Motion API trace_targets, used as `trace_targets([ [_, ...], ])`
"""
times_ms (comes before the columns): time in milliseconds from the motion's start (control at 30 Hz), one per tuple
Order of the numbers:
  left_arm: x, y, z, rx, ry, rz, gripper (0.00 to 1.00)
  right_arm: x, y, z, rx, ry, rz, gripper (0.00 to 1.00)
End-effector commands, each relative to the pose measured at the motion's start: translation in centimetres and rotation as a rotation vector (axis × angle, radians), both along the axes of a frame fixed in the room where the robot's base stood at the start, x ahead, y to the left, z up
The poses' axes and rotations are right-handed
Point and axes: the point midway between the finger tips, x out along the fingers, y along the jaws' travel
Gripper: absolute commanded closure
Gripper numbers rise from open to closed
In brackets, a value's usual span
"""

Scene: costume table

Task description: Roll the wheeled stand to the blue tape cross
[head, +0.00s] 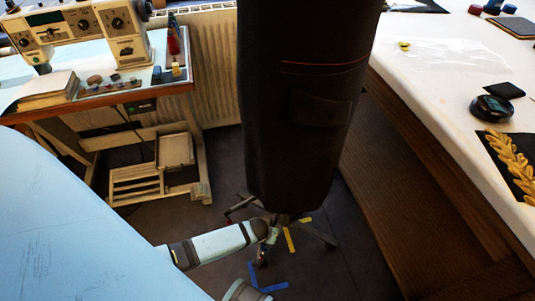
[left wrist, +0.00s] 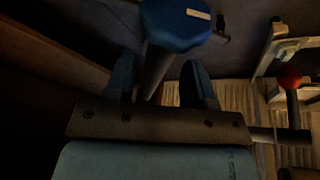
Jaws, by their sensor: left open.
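The wheeled stand carries a tall dark garment form (head: 300,110) in the middle of the head view. Its dark base legs with casters (head: 318,234) spread on the floor below. The blue tape cross (head: 262,286) lies on the floor nearer to me, partly hidden by my arm. My left gripper (head: 271,236) is low beside the base, under the garment. In the left wrist view my left gripper (left wrist: 163,80) is open, with a grey pole (left wrist: 158,70) showing between its fingers; contact cannot be told. A blue rounded part (left wrist: 178,24) with a pale label tops the pole. My right gripper is not in view.
Yellow tape (head: 290,240) marks the floor by the base. A sewing table (head: 188,88) with machines stands at left, before a radiator (head: 215,70). A long white-topped table (head: 425,75) with brown sides bounds the right.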

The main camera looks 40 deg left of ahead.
Motion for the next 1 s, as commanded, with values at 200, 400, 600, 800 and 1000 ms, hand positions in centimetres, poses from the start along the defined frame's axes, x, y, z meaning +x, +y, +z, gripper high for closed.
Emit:
trace_targets([
  [200,0.31,0.01,-0.76,0.0,0.0,0.0,0.52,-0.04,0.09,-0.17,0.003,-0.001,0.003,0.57],
  [400,0.31,0.0,-0.72,0.0,0.0,0.0,0.54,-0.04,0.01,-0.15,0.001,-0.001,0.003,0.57],
  [600,0.29,0.0,-0.71,0.0,0.0,0.0,1.0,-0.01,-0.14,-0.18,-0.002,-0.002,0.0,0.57],
  [800,0.27,0.03,-0.7,0.0,0.0,0.0,1.0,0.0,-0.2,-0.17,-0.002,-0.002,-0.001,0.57],
  [1000,0.06,0.54,-0.64,0.0,0.001,0.001,1.0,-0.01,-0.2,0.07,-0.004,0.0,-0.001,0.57],
])
